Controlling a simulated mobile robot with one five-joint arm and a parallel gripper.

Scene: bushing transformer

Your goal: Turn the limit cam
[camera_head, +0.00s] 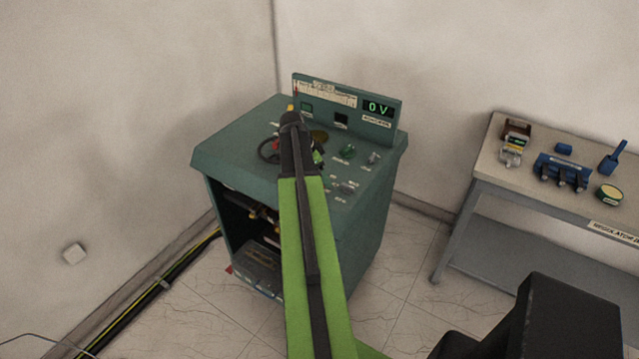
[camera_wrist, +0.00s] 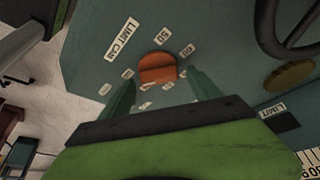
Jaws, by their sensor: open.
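The limit cam is an orange-red knob (camera_wrist: 158,70) on the green panel in the wrist view, next to a "LIMIT CAM" label (camera_wrist: 122,38) and ringed by small number labels. My gripper (camera_wrist: 162,80) is open, with one green finger on each side of the knob's near edge. I cannot tell whether the fingers touch it. In the head view, my gripper (camera_head: 303,153) is over the top panel of the green cabinet (camera_head: 235,140), and my arm hides part of the panel, so I cannot make out the cam there.
A black handwheel (camera_head: 264,151) and a brass disk (camera_head: 319,136) are near my gripper on the panel. A display (camera_head: 378,107) on the upright back plate reads 0 V. A bench (camera_head: 485,160) with several tools and parts stands at the right. Cables run along the left wall.

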